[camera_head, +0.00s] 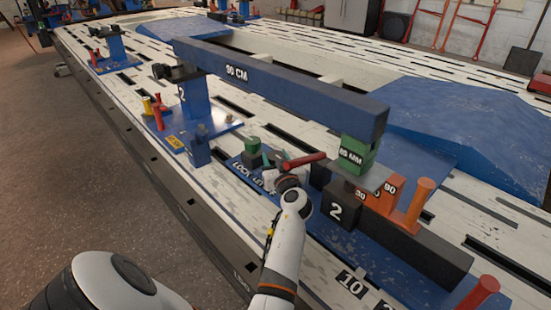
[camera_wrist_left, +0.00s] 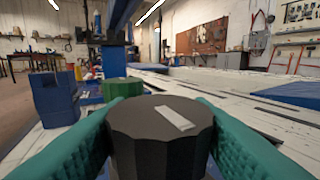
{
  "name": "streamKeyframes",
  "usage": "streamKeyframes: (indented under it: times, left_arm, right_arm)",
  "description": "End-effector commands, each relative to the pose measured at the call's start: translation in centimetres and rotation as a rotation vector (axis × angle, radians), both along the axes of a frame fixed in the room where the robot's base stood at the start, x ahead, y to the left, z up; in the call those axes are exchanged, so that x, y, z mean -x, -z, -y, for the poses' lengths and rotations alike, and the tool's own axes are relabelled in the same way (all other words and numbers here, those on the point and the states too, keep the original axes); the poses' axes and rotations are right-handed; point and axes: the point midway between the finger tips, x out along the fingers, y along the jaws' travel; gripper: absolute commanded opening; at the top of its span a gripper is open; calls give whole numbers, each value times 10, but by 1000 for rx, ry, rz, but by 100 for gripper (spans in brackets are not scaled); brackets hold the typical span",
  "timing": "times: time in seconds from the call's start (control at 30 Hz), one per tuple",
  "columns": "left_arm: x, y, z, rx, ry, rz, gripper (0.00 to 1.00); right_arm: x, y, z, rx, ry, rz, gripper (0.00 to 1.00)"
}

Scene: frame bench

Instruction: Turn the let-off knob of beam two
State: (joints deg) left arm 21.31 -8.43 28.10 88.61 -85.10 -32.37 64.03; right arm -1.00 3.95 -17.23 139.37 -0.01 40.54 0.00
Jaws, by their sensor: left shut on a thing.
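The let-off knob (camera_wrist_left: 160,140) is dark and many-sided, with a pale pointer mark on top slanting from upper left to lower right in the left wrist view. My left gripper (camera_head: 273,166) is shut on it, with a teal finger pressed to each side. In the head view the knob is mostly hidden by the gripper, beside the printed plate (camera_head: 246,172). The blue beam (camera_head: 290,82), marked 90 CM, rests between a blue post (camera_head: 196,100) numbered 2 and a green block (camera_head: 355,155). My right gripper is not in view.
A green-topped knob (camera_head: 253,146) stands just beyond my gripper, with a blue block (camera_head: 198,152) to its left. A red handle (camera_head: 304,160) lies close on the right. A dark block (camera_head: 338,208) numbered 2 and an orange peg (camera_head: 418,203) stand farther right.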

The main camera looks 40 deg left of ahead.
Motion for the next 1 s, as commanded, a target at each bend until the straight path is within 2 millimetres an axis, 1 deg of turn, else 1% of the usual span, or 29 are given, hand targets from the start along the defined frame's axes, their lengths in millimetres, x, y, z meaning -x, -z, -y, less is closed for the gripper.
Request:
streamKeyframes:
  times: [0.03, 0.1, 0.13, 0.43, 0.5, 0.53, 0.73, 0.9, 1.0]
  left_arm:
    - [0, 0, 0, 0, 1, 0, 36]
    - [0, 0, 0, 0, 1, 0, 24]
    - [0, 0, 0, 0, 1, 0, 24]
    - [0, -3, 0, -2, 48, 0, 24]
    - [1, -4, -1, -3, 79, -1, 24]
    - [1, -5, -1, -3, 96, -1, 24]
    - [1, -8, -1, -2, 239, -1, 24]
    - [1, -8, -1, -3, 373, -3, 24]
    - [0, -6, -1, -4, 429, -1, 24]
  right_arm:
    - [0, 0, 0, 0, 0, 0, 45]
    - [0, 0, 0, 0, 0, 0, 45]
    - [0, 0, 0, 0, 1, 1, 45]
    - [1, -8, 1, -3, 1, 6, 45]
    - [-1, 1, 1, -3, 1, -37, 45]
    - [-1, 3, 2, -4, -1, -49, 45]
    - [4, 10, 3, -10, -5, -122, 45]
    - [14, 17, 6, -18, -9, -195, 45]
    - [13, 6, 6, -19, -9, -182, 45]
